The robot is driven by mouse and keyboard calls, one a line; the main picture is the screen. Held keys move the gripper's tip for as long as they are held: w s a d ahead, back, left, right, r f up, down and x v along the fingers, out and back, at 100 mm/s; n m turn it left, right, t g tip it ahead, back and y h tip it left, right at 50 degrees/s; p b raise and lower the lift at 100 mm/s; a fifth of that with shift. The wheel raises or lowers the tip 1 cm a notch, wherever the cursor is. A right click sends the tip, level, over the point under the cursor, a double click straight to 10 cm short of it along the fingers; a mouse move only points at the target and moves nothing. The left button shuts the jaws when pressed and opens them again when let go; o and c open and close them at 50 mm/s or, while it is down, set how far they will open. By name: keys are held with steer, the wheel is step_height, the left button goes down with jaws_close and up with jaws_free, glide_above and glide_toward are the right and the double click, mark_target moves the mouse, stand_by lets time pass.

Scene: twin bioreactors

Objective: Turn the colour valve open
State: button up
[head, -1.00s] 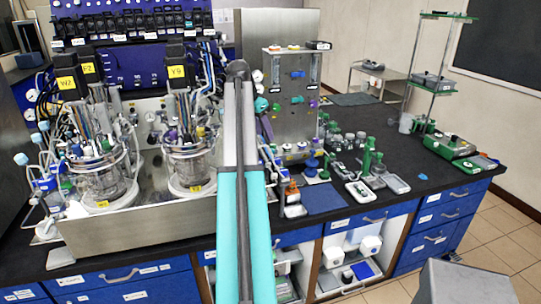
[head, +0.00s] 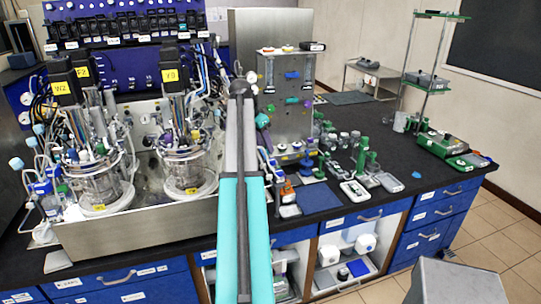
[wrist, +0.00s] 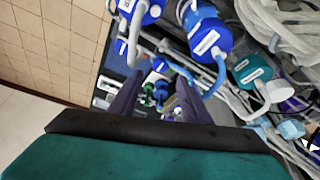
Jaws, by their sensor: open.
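A steel panel (head: 285,68) stands behind my arm in the head view. I cannot tell which is the colour valve. My arm hides part of the bench, and my gripper cannot be made out there. In the wrist view my gripper (wrist: 158,96) is open, with a dark finger on each side. Between and beyond the fingers are small green and blue parts (wrist: 158,90). Labelled blue bodies (wrist: 208,38) and a teal one (wrist: 252,72) sit above and right.
Two glass bioreactors (head: 187,172) stand in a steel tray (head: 140,232) left of my arm. Tubing (wrist: 275,25) crowds the wrist view's upper right. Bottles and a blue mat (head: 318,197) lie right of the arm. Open floor shows at the far right.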

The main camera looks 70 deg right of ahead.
mark_target(271, 160)
steer(key=shift+p+x, duration=1.25)
steer(key=shift+x, duration=2.7)
steer(key=shift+w, duration=0.1)
steer(key=c, duration=1)
